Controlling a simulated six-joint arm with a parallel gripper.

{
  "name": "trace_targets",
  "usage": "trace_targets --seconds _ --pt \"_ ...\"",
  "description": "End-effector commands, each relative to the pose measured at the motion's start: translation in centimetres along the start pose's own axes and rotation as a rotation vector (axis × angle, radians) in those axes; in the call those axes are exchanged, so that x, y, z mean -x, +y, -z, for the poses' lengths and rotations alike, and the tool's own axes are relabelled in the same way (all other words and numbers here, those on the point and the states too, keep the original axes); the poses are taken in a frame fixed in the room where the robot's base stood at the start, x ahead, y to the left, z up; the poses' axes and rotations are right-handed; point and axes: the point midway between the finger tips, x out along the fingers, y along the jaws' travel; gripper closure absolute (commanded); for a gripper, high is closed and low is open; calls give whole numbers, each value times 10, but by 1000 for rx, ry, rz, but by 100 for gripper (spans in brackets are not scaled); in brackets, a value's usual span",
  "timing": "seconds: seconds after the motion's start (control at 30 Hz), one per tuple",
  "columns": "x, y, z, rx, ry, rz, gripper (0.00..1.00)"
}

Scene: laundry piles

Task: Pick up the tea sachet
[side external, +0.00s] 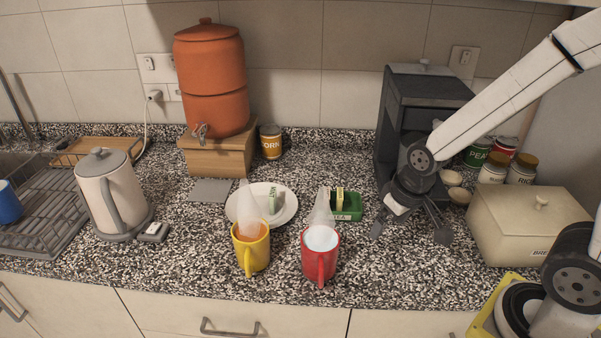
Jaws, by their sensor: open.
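A green tea box (349,209) stands on the counter behind the red mug, with pale upright sachets (339,199) in it. Another small pale green and white packet, which looks like a tea sachet (273,201), stands on a white plate (287,212) left of the box. My gripper (410,232) points down with its two fingers spread wide and nothing between them. It is to the right of the tea box and apart from it, in front of the dark coffee machine. Steam from the red mug partly veils the box's left side.
A yellow mug (251,250) and a red mug (320,258) steam near the front edge. The coffee machine (405,120), jars (492,172) and bread box (525,220) crowd the right. A kettle (107,195) and dish rack (35,240) are left. The counter before my gripper is clear.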

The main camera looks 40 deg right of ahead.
Motion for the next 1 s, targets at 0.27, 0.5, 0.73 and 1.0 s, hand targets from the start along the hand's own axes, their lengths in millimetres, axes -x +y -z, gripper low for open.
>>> trace_targets --seconds 0.27,0.5,0.73,1.0 --pt "-6 6 37 -435 -25 26 0" --pt "-15 14 79 -938 -65 62 0" --pt "-24 24 118 -1415 -120 100 0" --pt "-36 39 162 -1939 -213 146 0"
